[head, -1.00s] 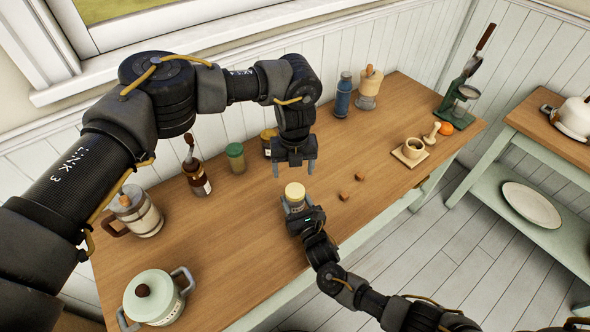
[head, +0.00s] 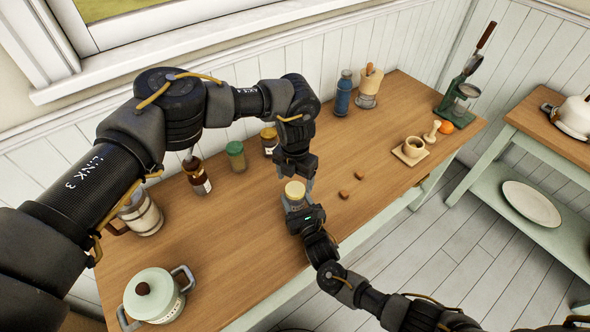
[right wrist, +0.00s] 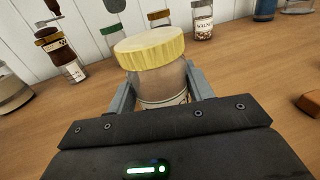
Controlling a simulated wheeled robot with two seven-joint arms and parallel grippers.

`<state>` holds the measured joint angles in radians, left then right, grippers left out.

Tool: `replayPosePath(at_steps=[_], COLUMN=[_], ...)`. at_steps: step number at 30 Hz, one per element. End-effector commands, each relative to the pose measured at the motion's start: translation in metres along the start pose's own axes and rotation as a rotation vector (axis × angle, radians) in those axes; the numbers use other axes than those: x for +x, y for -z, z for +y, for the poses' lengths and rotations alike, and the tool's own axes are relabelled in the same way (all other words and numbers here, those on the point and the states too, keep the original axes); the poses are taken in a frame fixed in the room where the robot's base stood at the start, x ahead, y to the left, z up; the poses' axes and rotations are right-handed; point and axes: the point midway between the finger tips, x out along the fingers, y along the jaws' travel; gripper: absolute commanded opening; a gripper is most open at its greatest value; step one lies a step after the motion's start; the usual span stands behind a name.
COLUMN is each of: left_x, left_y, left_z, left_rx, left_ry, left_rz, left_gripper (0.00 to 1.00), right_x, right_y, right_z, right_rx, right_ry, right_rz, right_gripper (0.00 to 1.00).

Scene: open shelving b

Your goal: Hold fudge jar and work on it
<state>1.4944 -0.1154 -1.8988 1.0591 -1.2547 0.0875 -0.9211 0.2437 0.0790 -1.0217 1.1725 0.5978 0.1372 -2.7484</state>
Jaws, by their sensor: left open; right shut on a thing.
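The fudge jar (head: 295,196) is a small jar with a yellow ridged lid, upright near the front edge of the table. In the right wrist view the jar (right wrist: 163,82) stands between the fingers. My right gripper (head: 299,210) is shut on its body; it also shows in the right wrist view (right wrist: 163,93). The jar's lower part is hidden by my gripper. My left gripper (head: 296,180) is open, pointing down just above and beside the jar's lid. I cannot tell whether its fingertips touch the lid.
Several jars, including a green-lidded one (head: 236,157), stand along the back. A pot (head: 155,297) is at front left.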

Motion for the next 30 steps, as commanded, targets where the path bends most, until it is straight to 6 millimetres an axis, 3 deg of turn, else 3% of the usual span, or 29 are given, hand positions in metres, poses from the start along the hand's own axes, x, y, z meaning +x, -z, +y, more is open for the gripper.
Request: replayPosePath(at_steps=[3, 9, 19, 30], left_x=[0.018, 0.034, 0.037, 0.037], left_y=[0.001, 0.0, 0.0, 0.0], left_z=[0.0, 0.0, 0.0, 0.0], left_rx=[-0.002, -0.001, -0.001, -0.001], left_ry=[0.001, 0.0, 0.0, -0.001], left_rz=[0.002, 0.001, 0.0, 0.0], left_gripper=[0.74, 0.74, 0.74, 0.26], right_x=[-0.001, -0.001, -0.001, -0.001], right_y=[0.002, 0.002, 0.003, 0.003], right_z=[0.0, 0.0, -0.001, 0.0], right_rx=[-0.001, -0.001, -0.002, -0.002], right_ry=[0.0, 0.0, 0.0, 0.0], right_rz=[0.005, 0.005, 0.006, 0.006], right_gripper=[0.0, 0.0, 0.0, 0.0])
